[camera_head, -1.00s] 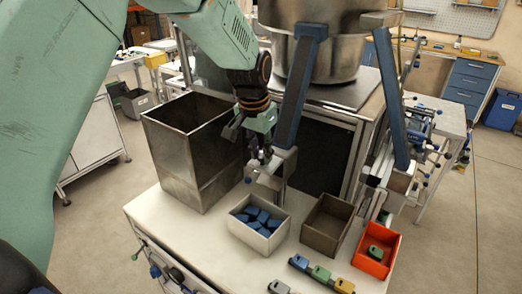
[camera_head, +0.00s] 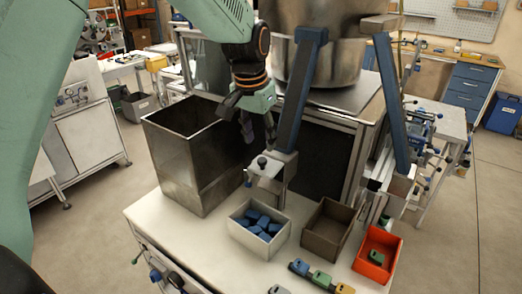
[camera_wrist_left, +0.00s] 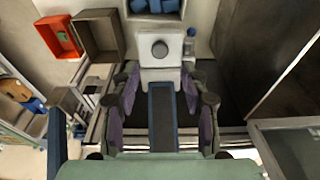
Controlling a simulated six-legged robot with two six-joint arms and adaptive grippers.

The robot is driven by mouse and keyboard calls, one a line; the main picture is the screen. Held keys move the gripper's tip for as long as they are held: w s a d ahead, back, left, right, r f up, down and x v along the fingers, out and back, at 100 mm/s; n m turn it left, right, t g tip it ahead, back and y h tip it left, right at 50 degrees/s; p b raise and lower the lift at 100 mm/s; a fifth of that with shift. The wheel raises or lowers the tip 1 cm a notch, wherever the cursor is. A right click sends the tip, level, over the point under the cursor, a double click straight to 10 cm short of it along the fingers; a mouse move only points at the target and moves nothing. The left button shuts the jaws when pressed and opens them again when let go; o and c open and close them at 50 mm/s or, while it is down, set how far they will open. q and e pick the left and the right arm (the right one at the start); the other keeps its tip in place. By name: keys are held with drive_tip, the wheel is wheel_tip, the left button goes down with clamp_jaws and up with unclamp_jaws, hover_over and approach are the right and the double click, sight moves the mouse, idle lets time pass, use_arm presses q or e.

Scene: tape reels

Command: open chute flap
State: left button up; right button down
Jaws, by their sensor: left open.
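The blue chute (camera_head: 296,95) slopes down in front of the steel drum and ends in a pale grey flap piece (camera_head: 265,170) with a dark round knob (camera_head: 262,161) on it. The same flap (camera_wrist_left: 160,74) and knob (camera_wrist_left: 160,48) show in the left wrist view, at the end of the chute channel (camera_wrist_left: 163,112). I cannot tell how far the flap is turned. My left gripper (camera_head: 258,130) is open and empty, above and behind the knob and apart from it. In the wrist view its purple-padded fingers stand either side of the channel. My right gripper is not in view.
A tall open metal bin (camera_head: 190,160) stands left of the gripper. On the white table are a white box (camera_head: 258,246) of blue pieces, an empty brown box (camera_head: 325,243) and a red box (camera_head: 367,272) with a green piece. A second blue chute (camera_head: 391,105) stands right.

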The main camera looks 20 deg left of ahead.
use_arm(q)
drive_tip(key=r, duration=0.4)
drive_tip(key=s+r, duration=0.1)
drive_tip(key=r, duration=0.1)
drive_tip(key=shift+a, duration=0.15)
drive_tip(key=shift+s, duration=0.1)
drive_tip(key=s+f, duration=0.4)
drive_tip(key=f, duration=0.5)
drive_tip(key=s+f+n+g, duration=0.1)
drive_tip(key=s+f, duration=0.3)
drive_tip(key=f, duration=0.6)
drive_tip(key=s+f, duration=0.4)
drive_tip(key=f, duration=0.5)
drive_tip(key=s+d+f+n+g, duration=0.1)
drive_tip(key=s+f, duration=0.4)
drive_tip(key=s, duration=0.8)
drive_tip(key=s+f+n, duration=0.1)
drive_tip(key=s+f, duration=0.4)
drive_tip(key=s, duration=0.8)
wheel_tip(320, 180, down, 25)
drive_tip(key=b, duration=2.5)
drive_tip(key=shift+w+d, duration=0.2)
drive_tip(key=shift+w, duration=0.1)
